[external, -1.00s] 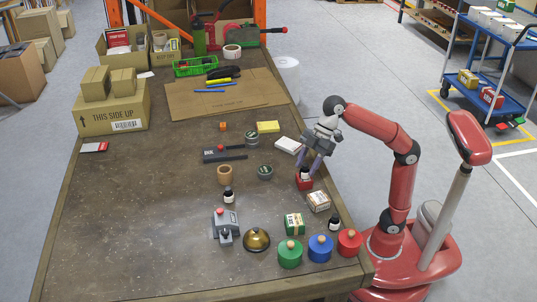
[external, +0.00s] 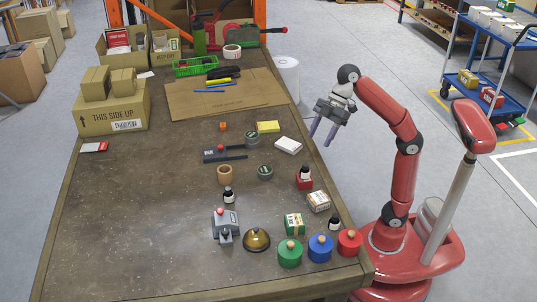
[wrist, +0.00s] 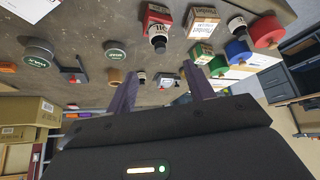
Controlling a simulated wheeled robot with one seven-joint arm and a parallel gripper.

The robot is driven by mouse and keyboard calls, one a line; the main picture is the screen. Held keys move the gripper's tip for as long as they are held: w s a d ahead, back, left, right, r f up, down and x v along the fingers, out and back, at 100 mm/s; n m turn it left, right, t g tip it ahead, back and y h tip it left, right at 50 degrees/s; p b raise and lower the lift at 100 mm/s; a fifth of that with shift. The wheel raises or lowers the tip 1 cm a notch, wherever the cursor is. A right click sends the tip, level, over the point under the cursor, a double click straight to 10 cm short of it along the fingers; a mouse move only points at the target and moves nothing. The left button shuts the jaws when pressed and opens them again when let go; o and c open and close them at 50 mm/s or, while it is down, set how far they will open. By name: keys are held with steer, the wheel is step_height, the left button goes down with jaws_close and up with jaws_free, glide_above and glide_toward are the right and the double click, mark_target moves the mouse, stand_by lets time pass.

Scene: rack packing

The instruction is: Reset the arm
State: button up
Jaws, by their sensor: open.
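My gripper (external: 322,131) is open and empty, raised in the air just off the right edge of the table (external: 120,215). In the wrist view its two purple fingers (wrist: 160,92) are spread apart with nothing between them. A small dark bottle (external: 305,173) stands in a red holder (external: 304,184) on the table, below and left of my gripper. The bottle and holder also show in the wrist view, at the top, and the gripper is apart from them.
Near the table's right edge are a white-and-tan box (external: 318,202), another dark bottle (external: 334,223), a green box (external: 294,224) and green (external: 290,254), blue (external: 320,248) and red (external: 349,242) knobbed containers. A white box (external: 288,145) lies farther back. Air around my gripper is clear.

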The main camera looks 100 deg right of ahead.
steer(key=shift+s+d+r, duration=0.25)
steer(key=shift+s+r, duration=0.1)
steer(key=shift+r, duration=0.2)
